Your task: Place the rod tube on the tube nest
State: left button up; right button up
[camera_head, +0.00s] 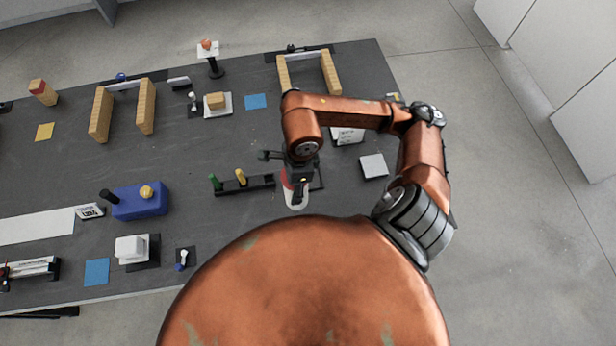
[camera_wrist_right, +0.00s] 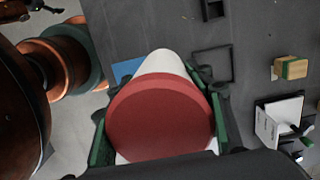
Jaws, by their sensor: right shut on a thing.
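My right gripper (camera_head: 297,186) is over the near right part of the dark table. In the wrist view, its green-padded fingers (camera_wrist_right: 160,125) are shut on the rod tube, one on each side. The rod tube has a broad red end (camera_wrist_right: 160,117) facing the wrist camera and a white body (camera_wrist_right: 165,62) beyond it. In the head view its white part (camera_head: 296,203) shows below the gripper. A thin dark square frame shows ahead of the tube in the wrist view (camera_wrist_right: 212,64); I cannot tell whether it is the tube nest. My left gripper is not in view.
A black rack (camera_head: 224,191) with green and yellow pegs lies left of the gripper. A pale square block (camera_head: 373,166) is to its right.

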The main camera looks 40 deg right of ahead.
jog(key=shift+d, duration=0.15)
jog(key=w+d+f+p, duration=0.1)
jog(key=w+d+f, duration=0.7)
jog(key=d+f, duration=0.3)
notch_tip(320, 180, down, 2)
jog(key=shift+p, duration=0.4)
jog(key=shift+w+f, duration=0.1)
jog(key=shift+f, duration=0.1)
jog(key=o, duration=1.3)
jog(key=shift+o, duration=0.2)
